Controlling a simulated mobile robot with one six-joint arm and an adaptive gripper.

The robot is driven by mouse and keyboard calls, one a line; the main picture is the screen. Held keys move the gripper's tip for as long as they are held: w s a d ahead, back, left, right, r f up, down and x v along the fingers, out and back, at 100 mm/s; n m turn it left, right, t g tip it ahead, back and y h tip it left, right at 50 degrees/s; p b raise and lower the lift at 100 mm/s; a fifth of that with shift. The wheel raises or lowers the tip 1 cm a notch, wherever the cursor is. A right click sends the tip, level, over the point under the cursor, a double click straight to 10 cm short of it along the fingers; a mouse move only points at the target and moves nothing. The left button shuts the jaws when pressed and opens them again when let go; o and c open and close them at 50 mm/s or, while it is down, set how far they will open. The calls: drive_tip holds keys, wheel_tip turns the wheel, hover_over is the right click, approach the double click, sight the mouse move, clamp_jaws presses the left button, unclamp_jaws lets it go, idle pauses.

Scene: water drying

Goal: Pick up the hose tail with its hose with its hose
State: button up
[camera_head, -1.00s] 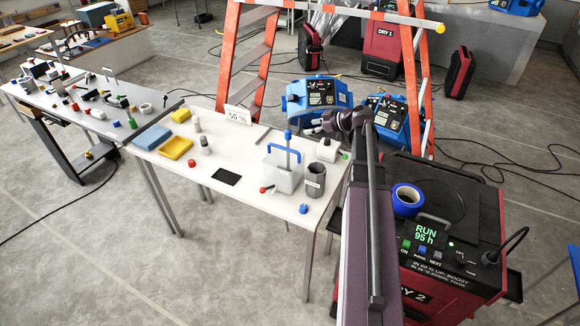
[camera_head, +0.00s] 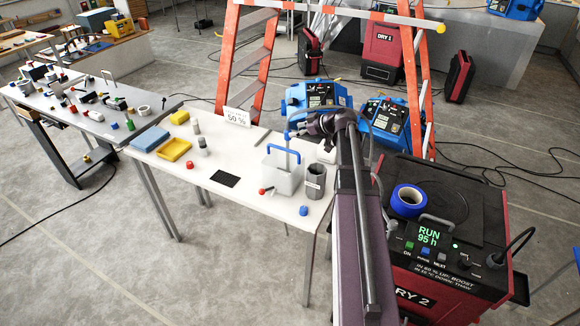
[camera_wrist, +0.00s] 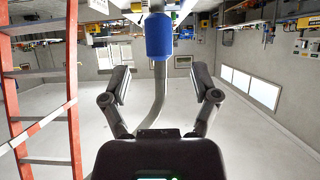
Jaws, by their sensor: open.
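The hose tail (camera_wrist: 158,38) is a blue cylinder with a grey hose (camera_wrist: 159,85) running from it and curving. In the head view a grey pipe (camera_head: 287,158) with a blue top stands upright in the clear bucket (camera_head: 283,178) with a blue handle. My gripper (camera_head: 299,132) is at that top and partly covers it.
The white table holds a grey cup (camera_head: 315,184), a blue cap (camera_head: 303,210), a red-tipped piece (camera_head: 265,190) and a yellow tray (camera_head: 175,149). The red dryer (camera_head: 440,250) stands at the right. An orange ladder (camera_head: 247,60) rises behind the table.

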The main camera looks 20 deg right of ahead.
sight(288, 130)
drive_tip(key=shift+b+x, duration=1)
drive_tip(key=shift+x, duration=1.3)
drive_tip(key=shift+d, duration=0.1)
clamp_jaws()
